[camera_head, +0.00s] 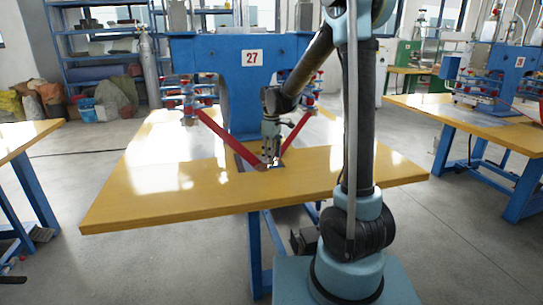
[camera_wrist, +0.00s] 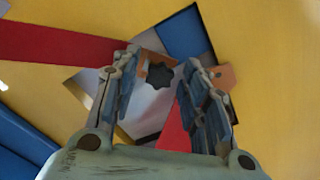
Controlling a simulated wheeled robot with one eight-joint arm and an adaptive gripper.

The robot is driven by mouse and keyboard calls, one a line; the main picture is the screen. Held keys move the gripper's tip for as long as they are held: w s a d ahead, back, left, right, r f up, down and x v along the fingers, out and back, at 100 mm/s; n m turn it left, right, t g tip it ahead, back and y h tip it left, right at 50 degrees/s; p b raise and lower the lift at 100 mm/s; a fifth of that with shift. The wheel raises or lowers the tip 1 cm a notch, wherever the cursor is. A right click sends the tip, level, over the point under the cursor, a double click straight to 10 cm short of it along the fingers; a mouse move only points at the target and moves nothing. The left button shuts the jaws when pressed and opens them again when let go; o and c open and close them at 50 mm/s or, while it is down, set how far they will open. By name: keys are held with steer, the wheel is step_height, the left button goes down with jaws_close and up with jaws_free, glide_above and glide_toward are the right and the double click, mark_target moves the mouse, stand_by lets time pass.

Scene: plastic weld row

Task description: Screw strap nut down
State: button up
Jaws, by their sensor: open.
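The strap nut (camera_wrist: 159,75) is a small dark star-shaped knob in the wrist view. It sits over an orange-brown piece and a shiny metal plate (camera_wrist: 146,108). My gripper (camera_wrist: 164,62) is open, with one finger on each side of the nut and gaps to both. In the head view my gripper (camera_head: 270,160) points down at the table where two red straps (camera_head: 228,140) meet. One red strap (camera_wrist: 60,46) enters from the left in the wrist view, and more red shows between the fingers. The nut cannot be made out in the head view.
The yellow table (camera_head: 150,195) has clear room on both sides. A blue press frame numbered 27 (camera_head: 240,75) stands behind my gripper. Red-and-blue clamps (camera_head: 185,95) flank it. Another table (camera_head: 470,125) stands to the right.

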steer(key=n, duration=1.1)
steer(key=shift+n, duration=0.4)
jaws_close()
